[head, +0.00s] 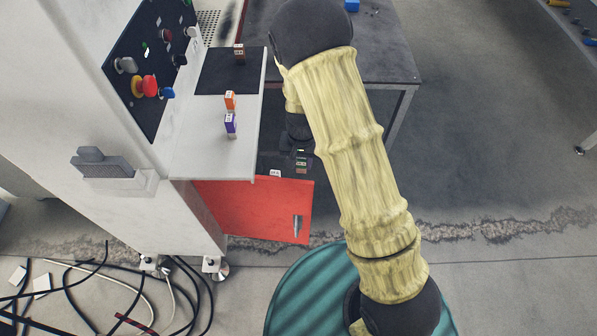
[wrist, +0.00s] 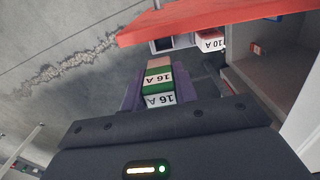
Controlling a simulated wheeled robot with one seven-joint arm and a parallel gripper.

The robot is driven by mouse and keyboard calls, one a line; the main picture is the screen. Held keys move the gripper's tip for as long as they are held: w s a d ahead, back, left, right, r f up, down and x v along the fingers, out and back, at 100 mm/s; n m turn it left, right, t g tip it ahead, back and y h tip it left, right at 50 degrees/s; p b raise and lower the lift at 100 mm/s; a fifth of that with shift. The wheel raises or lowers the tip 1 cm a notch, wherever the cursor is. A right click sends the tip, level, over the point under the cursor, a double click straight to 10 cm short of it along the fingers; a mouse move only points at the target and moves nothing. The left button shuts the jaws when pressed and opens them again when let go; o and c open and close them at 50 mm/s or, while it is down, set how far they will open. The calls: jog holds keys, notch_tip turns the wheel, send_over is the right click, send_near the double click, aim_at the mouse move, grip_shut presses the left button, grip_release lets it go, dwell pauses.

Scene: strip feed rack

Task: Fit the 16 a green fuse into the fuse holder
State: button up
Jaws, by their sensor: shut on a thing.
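The green 16 A fuse (wrist: 157,84) has white labels and a tan end. My gripper (wrist: 160,92) is shut on it, with purple fingers on both sides in the wrist view. In the head view the fuse shows small (head: 301,157) below the end of my arm, beside the red panel. A grey fuse holder (wrist: 165,45) with a dark opening shows just beyond the fuse, partly hidden under the red panel's edge. The fuse appears apart from it. The fuse's far end and the holder's inside are hard to see.
A red-edged 10 A block (wrist: 211,41) sits right of the opening. The red panel (head: 255,208) hangs beside the work area. Open floor lies to the right.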

jog(key=shift+s+a+f, duration=0.15)
jog(key=shift+a+f, duration=0.05)
jog(key=shift+a, duration=0.15)
jog(key=shift+r, duration=0.15)
jog(key=shift+s, duration=0.1)
jog(key=shift+f+b, duration=1.75)
jog(key=shift+f, duration=1.15)
jog(key=shift+p, duration=0.5)
jog(key=shift+f+b, duration=0.9)
jog(key=shift+f, duration=0.65)
jog(key=o, duration=1)
jog(key=shift+o, duration=0.2)
